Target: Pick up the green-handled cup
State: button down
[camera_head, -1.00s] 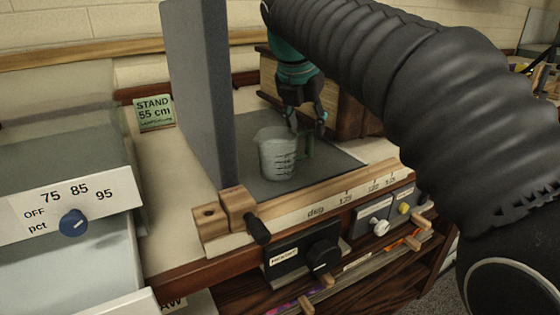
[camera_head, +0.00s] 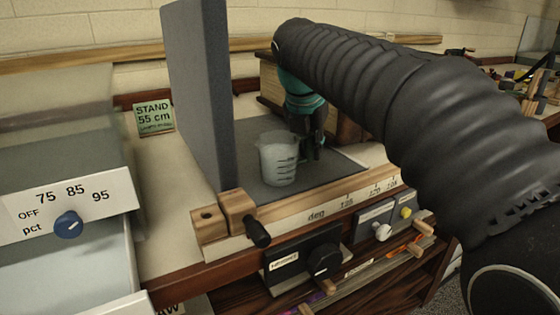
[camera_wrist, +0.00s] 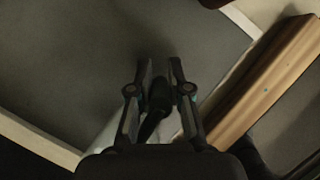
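The cup (camera_head: 278,160) is a clear, whitish beaker with dark marks, upright on the grey mat of the stand. Its dark green handle (camera_head: 307,152) points right, partly hidden by my gripper (camera_head: 314,143). In the wrist view my gripper (camera_wrist: 160,68) has its two fingers apart. A dark upright piece, seemingly the handle (camera_wrist: 157,98), lies between them, with small gaps visible at its sides. The pale cup body (camera_wrist: 108,132) shows only in part behind the fingers.
A tall grey panel (camera_head: 201,95) stands just left of the cup. A wooden rail with a scale (camera_head: 330,206) runs along the front, with a clamp (camera_head: 238,212) at its left end. A brown wooden block (camera_head: 348,128) stands behind my gripper.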

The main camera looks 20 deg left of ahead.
jog(key=shift+r, duration=0.2)
dwell(0.4)
jog(key=shift+r+p, duration=0.65)
jog(key=shift+r, duration=1.1)
jog(key=shift+d+r, duration=0.1)
jog(key=shift+r, duration=0.2)
jog(key=s+d+r, duration=0.2)
jog(key=d+r, duration=0.4)
jog(key=d, duration=0.5)
jog(key=shift+s+r+p, duration=0.25)
jog(key=shift+s+p, duration=0.05)
jog(key=shift+p, duration=0.1)
jog(key=shift+r, duration=0.15)
jog(key=shift+r+p, duration=1.5)
jog(key=shift+r, duration=1.4)
